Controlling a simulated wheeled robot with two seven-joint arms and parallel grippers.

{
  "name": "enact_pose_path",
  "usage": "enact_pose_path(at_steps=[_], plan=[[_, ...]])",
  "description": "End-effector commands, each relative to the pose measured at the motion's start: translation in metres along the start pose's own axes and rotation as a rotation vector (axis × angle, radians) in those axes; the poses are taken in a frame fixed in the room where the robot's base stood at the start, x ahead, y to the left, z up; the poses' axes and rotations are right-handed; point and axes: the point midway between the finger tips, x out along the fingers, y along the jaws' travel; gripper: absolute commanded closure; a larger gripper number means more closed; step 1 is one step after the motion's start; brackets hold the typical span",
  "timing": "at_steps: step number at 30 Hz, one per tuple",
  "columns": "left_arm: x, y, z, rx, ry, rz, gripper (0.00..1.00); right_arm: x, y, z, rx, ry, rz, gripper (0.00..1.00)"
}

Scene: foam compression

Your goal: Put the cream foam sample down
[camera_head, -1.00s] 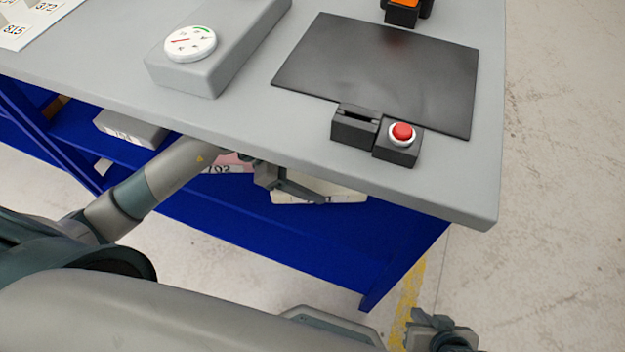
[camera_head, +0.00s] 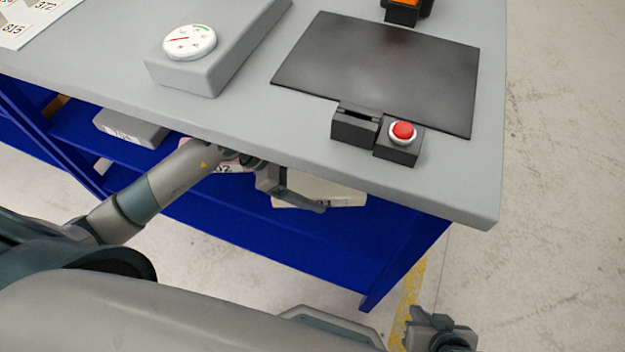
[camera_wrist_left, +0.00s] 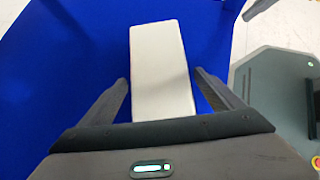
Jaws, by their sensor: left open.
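The cream foam sample (camera_head: 345,194) is a pale flat block on the blue lower shelf, partly hidden by the tabletop edge and my left gripper. In the left wrist view the foam sample (camera_wrist_left: 160,50) lies lengthwise between the fingers. My left gripper (camera_head: 297,192) is below the table's front edge at the sample. In the wrist view my left gripper (camera_wrist_left: 161,78) is open, one finger on each side of the sample, with narrow gaps visible. My right gripper (camera_head: 430,328) is low at the bottom right, away from the table; its jaws are unclear.
The grey tabletop (camera_head: 270,120) overhangs the shelf. It bears a dial gauge box (camera_head: 190,62), a black plate (camera_head: 385,70), a black slotted block (camera_head: 354,128) and a red button (camera_head: 403,130). A grey block (camera_head: 130,128) and a pinkish block (camera_head: 230,165) share the blue shelf.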

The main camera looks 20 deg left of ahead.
Motion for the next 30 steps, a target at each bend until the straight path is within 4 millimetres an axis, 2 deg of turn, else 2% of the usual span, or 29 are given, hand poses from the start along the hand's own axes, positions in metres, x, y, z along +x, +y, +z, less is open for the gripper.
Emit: enact_pose_path(at_steps=[5, 8, 21, 30], plan=[[-0.005, 0.000, 0.002, 0.000, 0.000, 0.001, 0.13, -0.002, 0.001, 0.003, -0.001, -0.020, 0.004, 1.00], [-0.014, 0.000, 0.002, 0.001, 0.000, 0.001, 0.13, -0.002, 0.002, 0.004, -0.001, -0.024, 0.005, 1.00], [-0.070, 0.000, 0.001, 0.000, 0.002, 0.001, 0.13, -0.001, 0.003, 0.004, -0.001, -0.023, 0.007, 1.00], [-0.077, 0.000, 0.002, 0.000, 0.000, 0.000, 0.13, -0.001, 0.003, 0.004, 0.000, -0.021, 0.007, 1.00]])
